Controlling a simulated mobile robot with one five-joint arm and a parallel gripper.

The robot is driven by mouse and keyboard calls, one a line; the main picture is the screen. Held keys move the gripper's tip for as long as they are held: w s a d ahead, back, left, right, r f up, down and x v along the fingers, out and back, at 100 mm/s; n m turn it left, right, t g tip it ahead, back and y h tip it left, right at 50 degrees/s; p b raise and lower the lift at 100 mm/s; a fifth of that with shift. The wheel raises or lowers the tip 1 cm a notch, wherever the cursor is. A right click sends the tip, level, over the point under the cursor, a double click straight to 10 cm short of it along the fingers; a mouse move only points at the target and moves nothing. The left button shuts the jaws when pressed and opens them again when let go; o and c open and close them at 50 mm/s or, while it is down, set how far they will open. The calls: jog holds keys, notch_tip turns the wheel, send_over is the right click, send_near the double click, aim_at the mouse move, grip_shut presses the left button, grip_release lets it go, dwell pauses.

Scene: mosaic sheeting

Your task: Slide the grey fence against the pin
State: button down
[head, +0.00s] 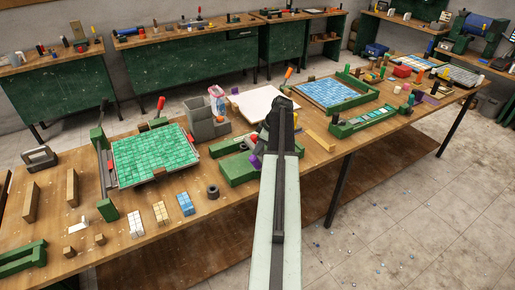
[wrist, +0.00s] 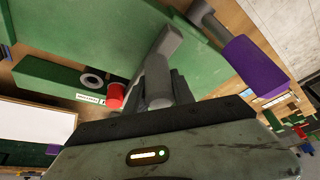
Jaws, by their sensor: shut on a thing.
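My gripper (wrist: 168,88) is low over a green fixture (wrist: 90,35) in the wrist view, its dark jaws shut on a grey piece that I take to be the grey fence (wrist: 160,50). The grey piece runs up and right from the jaws over the green surface. In the head view the green fixture (head: 238,172) is partly hidden behind my arm. A purple handle (wrist: 255,65) on a grey rod is at the right in the wrist view. A red knob (wrist: 116,95) is left of the jaws. I cannot make out the pin or its gap to the fence.
A green mosaic sheet (head: 150,152) lies in a frame at the left of the bench. A white board (head: 262,104) lies behind my arm, and a blue mosaic tray (head: 326,92) stands right of it. A grey bin (head: 204,122) and small tile stacks (head: 185,204) are nearby.

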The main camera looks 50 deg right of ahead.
jog(key=c, duration=1.1)
grip_release()
jog(key=shift+s, duration=0.15)
jog(key=shift+o, duration=0.2)
jog(key=shift+a, duration=0.1)
jog(key=p+v, duration=0.7)
jog(key=shift+r, duration=0.35)
